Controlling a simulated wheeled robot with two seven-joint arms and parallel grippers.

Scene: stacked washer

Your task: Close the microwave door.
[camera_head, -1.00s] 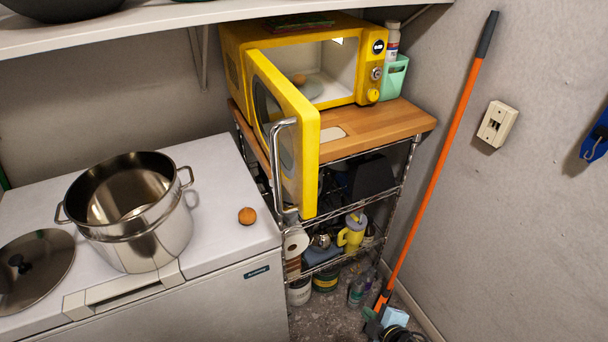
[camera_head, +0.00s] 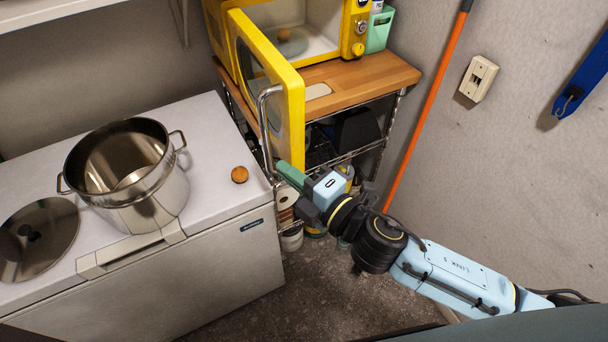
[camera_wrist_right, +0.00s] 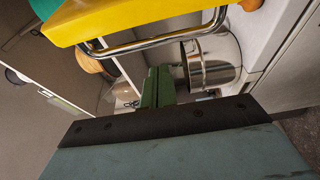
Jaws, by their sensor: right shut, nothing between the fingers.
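The yellow microwave (camera_head: 350,30) stands on the wooden top of a wire rack, its door (camera_head: 287,85) swung wide open toward me on the left. A silver bar handle (camera_head: 264,130) runs down the door's outer face. A round brown item on a plate (camera_head: 287,38) shows inside. My right gripper (camera_head: 285,172) is shut and empty, close to the lower end of the door and handle; I cannot tell if it touches. In the right wrist view the green fingers (camera_wrist_right: 158,80) are together, with the door (camera_wrist_right: 130,18) and handle (camera_wrist_right: 160,42) just beyond. My left gripper is not in view.
A green holder (camera_head: 379,32) is right of the microwave. An orange pole (camera_head: 428,110) leans by the wall. Floor in front is clear.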

